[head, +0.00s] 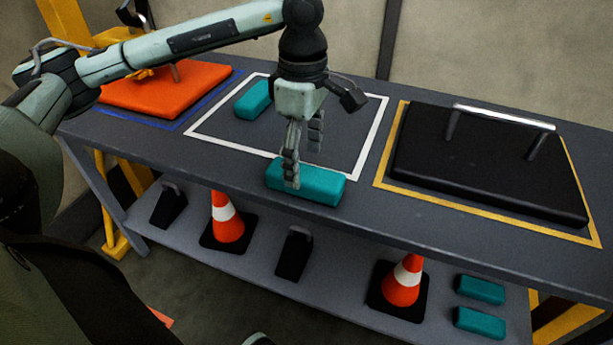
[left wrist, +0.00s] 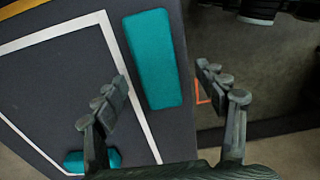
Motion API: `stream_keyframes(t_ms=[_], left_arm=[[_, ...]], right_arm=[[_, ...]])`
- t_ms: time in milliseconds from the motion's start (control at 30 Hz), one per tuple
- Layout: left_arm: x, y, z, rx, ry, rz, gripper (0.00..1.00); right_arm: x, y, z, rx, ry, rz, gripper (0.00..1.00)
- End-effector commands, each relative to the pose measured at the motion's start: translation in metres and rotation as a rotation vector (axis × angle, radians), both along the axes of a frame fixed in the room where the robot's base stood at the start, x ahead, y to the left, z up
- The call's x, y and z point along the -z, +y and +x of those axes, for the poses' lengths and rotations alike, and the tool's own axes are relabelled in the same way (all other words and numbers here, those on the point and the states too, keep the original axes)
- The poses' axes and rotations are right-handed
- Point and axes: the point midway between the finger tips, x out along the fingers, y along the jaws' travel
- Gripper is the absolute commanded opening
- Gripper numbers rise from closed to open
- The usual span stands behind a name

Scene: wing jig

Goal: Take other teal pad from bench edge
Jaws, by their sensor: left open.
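One teal pad (head: 312,184) lies at the front edge of the bench, just outside the white outline. It also shows in the left wrist view (left wrist: 153,60), between the two fingers and beyond them. My left gripper (head: 303,165) is open, pointing down over this pad, with one finger in front of it in the head view. I cannot tell whether that finger touches it. A second teal pad (head: 253,99) lies at the back left inside the white outline, and it shows at the lower left in the left wrist view (left wrist: 92,160). My right gripper is not in view.
An orange pad with a handle (head: 165,92) lies left on the bench (head: 222,164). A black pad with a handle (head: 480,165) lies right, inside a yellow outline. The lower shelf holds orange cones (head: 228,218), black blocks (head: 294,254) and two teal pads (head: 480,289).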

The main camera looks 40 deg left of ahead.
Motion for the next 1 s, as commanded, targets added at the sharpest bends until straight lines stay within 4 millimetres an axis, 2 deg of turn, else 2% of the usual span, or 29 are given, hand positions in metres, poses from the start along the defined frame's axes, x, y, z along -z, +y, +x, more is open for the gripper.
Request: stream_keyframes(t_ms=[233, 533, 900, 1000], left_arm=[[0.035, 0.002, 0.003, -0.001, 0.002, 0.001, 0.72], [0.041, 0.001, 0.003, 0.000, 0.000, 0.000, 0.72], [0.041, 0.001, 0.003, 0.000, 0.000, 0.000, 0.27], [0.040, 0.001, 0.003, 0.000, 0.000, 0.000, 0.18]], right_arm=[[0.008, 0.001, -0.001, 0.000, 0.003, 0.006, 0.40], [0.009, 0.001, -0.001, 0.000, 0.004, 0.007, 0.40], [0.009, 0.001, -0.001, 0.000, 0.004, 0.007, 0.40], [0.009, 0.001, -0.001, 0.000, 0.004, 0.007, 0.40]])
